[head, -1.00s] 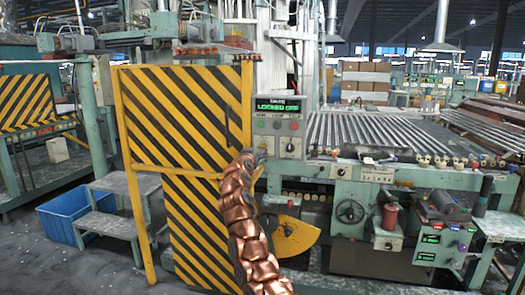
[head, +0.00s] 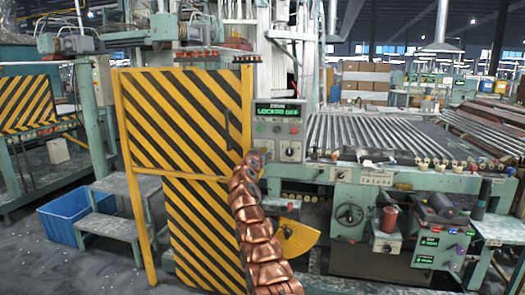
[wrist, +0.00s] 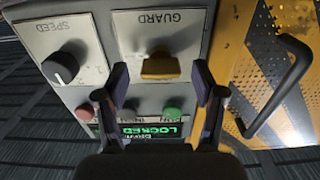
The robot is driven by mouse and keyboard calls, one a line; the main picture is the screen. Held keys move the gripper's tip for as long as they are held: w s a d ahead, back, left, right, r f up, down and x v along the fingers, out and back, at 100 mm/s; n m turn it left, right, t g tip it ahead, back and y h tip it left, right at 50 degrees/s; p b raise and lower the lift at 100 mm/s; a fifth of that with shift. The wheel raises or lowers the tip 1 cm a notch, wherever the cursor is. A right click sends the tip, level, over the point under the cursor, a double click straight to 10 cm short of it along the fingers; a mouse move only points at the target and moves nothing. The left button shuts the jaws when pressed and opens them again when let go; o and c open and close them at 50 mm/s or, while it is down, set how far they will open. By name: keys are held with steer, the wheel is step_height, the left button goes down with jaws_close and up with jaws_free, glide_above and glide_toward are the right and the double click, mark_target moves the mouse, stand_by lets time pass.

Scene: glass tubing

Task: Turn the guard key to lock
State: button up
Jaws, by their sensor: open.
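The guard key (wrist: 160,67) is a yellow block-like knob on a white plate marked GUARD, seen upside down in the wrist view. My gripper (wrist: 160,78) is open, with one dark finger to each side of the key and visible gaps between. The head view shows the end of my copper arm at the lower left of the control box (head: 280,113), hiding the key there. The green display (head: 278,109) reads LOCKED OFF; the wrist view shows part of it, LOCKED (wrist: 153,130).
The speed knob (wrist: 60,67) sits left of the key in the wrist view. Red (wrist: 85,112) and green (wrist: 173,114) buttons lie near the fingers. A yellow striped guard door (head: 185,120) with a black handle (wrist: 285,85) stands close beside the box.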

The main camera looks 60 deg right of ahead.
steer(key=shift+w+d+r+p, duration=0.2)
steer(key=shift+w+d+p, duration=0.2)
steer(key=shift+d+p, duration=0.6)
steer(key=shift+f+p, duration=0.1)
steer(key=shift+p, duration=0.35)
steer(key=shift+f, duration=0.1)
steer(key=c, duration=1.2)
steer(key=shift+o, duration=0.2)
